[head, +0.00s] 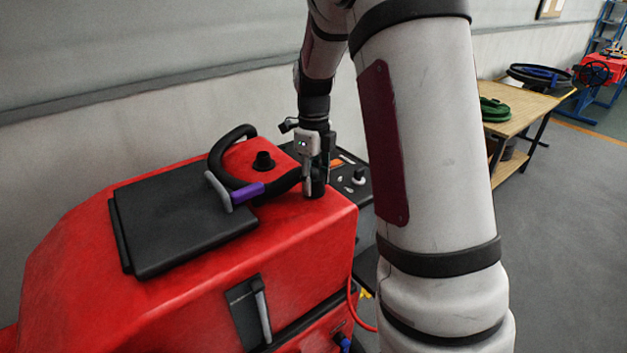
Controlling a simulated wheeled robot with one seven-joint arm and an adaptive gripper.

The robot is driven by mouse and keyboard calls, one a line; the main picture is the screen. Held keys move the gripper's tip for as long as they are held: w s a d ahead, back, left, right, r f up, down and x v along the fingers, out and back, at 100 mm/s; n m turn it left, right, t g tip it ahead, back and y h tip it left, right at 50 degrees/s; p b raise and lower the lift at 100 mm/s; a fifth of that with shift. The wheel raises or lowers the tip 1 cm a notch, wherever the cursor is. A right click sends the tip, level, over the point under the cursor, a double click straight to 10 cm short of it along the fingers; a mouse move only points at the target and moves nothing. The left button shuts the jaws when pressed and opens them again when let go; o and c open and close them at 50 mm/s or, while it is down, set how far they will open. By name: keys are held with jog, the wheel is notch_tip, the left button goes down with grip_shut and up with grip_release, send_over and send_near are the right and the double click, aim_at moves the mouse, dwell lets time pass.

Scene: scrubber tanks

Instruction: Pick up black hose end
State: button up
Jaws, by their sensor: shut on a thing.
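The black hose (216,155) lies on top of the red scrubber machine (180,288). It curves from the back, round to the left, then forward and right past a purple band (248,193). Its right end (286,184) runs to my gripper (314,187). My gripper points down at the right side of the red top and is shut on the hose end. The fingers partly hide the tip. I cannot tell how far the end is off the red surface.
A black lid (180,225) and a grey curved handle (218,190) are left of the gripper. A control panel (350,180) is just right. A wooden table (520,105) with a green coil (493,109) stands farther right.

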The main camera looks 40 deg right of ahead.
aim_at(311, 176)
jog(key=shift+w+r, duration=0.1)
jog(key=shift+r, duration=0.55)
jog(key=shift+a+r+b, duration=0.2)
jog(key=shift+r+b, duration=0.15)
jog(key=shift+r, duration=0.15)
jog(key=shift+a+r+b, duration=0.2)
jog(key=shift+r+b, duration=0.1)
jog(key=shift+r, duration=0.2)
jog(key=s+a, duration=0.2)
jog(key=a, duration=0.2)
jog(key=s+a+r, duration=0.1)
jog(key=s+a, duration=0.2)
jog(key=a, duration=0.1)
jog(key=s+a+b, duration=0.1)
jog(key=s+a, duration=0.1)
jog(key=a, duration=0.3)
jog(key=shift+s+r, duration=0.15)
jog(key=shift+r, duration=0.05)
jog(key=shift+s+a+r+p, duration=0.2)
jog(key=shift+r+p, duration=0.15)
jog(key=shift+r, duration=0.15)
jog(key=shift+r+p, duration=0.8)
jog(key=shift+r, duration=0.2)
jog(key=shift+w, duration=0.1)
notch_tip(311, 176, up, 2)
jog(key=shift+r+p, duration=0.25)
jog(key=shift+p, duration=0.45)
